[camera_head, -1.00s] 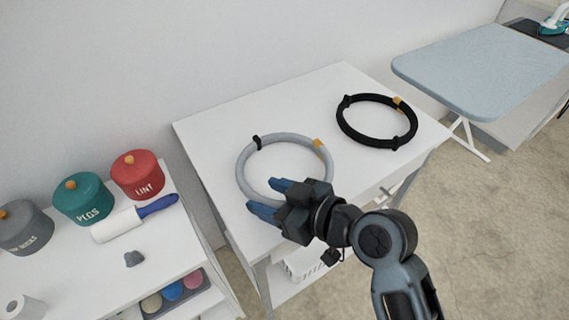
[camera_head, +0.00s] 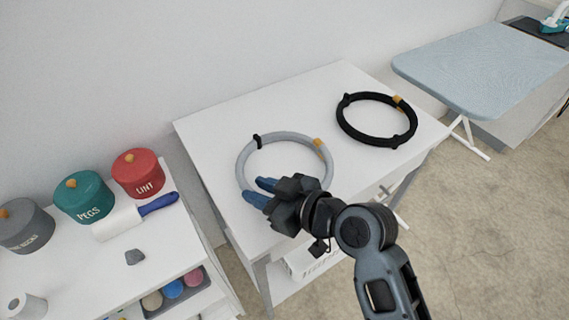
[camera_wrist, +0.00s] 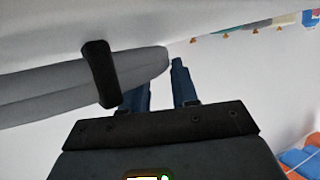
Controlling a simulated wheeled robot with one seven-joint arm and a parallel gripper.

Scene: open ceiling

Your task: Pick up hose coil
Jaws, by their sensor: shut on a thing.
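A grey hose coil (camera_head: 287,137) with a black clip and an orange-yellow band lies on the white table (camera_head: 225,115). A black hose coil (camera_head: 350,128), also with a yellow band, lies to its right on the same table. My gripper (camera_head: 258,191) is at the near left part of the grey coil, its blue fingers shut on the hose. In the wrist view the grey hose (camera_wrist: 40,98) with its black clip reaches in from the left to the blue fingers (camera_wrist: 160,85). The fingers and hand hide the near part of the ring.
A blue ironing board (camera_head: 485,70) stands at the right. A wall is behind.

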